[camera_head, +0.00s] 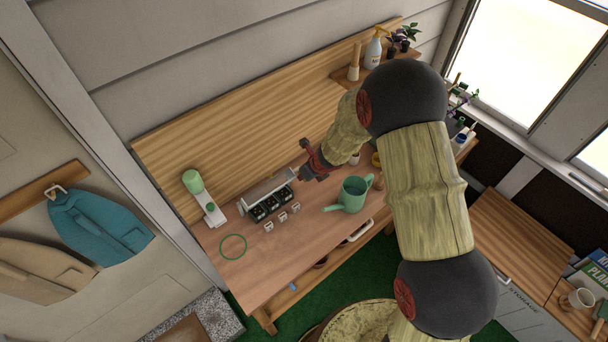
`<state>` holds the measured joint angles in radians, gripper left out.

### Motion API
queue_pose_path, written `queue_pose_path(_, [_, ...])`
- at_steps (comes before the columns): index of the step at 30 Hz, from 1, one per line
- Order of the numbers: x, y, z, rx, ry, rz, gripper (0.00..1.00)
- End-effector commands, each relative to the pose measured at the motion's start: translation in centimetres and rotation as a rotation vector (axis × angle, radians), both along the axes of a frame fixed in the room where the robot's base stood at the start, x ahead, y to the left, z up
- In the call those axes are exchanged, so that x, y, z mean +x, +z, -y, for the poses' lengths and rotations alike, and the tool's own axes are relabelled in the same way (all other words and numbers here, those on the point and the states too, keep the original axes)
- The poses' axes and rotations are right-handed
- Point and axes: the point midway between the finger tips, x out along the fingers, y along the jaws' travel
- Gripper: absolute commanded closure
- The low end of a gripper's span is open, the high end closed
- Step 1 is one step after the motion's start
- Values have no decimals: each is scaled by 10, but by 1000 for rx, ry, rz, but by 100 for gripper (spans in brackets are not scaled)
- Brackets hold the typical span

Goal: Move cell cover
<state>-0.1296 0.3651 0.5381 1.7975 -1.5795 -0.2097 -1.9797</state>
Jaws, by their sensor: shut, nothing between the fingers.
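A long pale grey cover (268,188), likely the cell cover, sits tilted along the back of a black cell tray (270,207) on the wooden bench. The tray's dark cells show in front of it. My gripper (302,174) comes in from the right, with its fingertips at the right end of the cover. It looks shut and empty; I cannot tell whether it touches the cover. My arm hides part of the bench to the right.
Several small white pieces (282,217) lie in front of the tray. A green watering can (351,194) stands close to the right, below my gripper. A green-and-white dispenser (203,198) and a green ring (233,246) are to the left. The bench (275,262) is clear at the front left.

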Motion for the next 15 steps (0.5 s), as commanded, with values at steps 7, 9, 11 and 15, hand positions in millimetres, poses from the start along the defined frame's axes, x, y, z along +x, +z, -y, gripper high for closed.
queue_pose_path(7, [11,20,-8,0,1,1,100])
queue_pose_path(9, [15,24,-10,0,1,1,100])
queue_pose_path(11, [18,27,-12,0,1,1,100])
queue_pose_path(15, [26,33,-18,1,0,0,100])
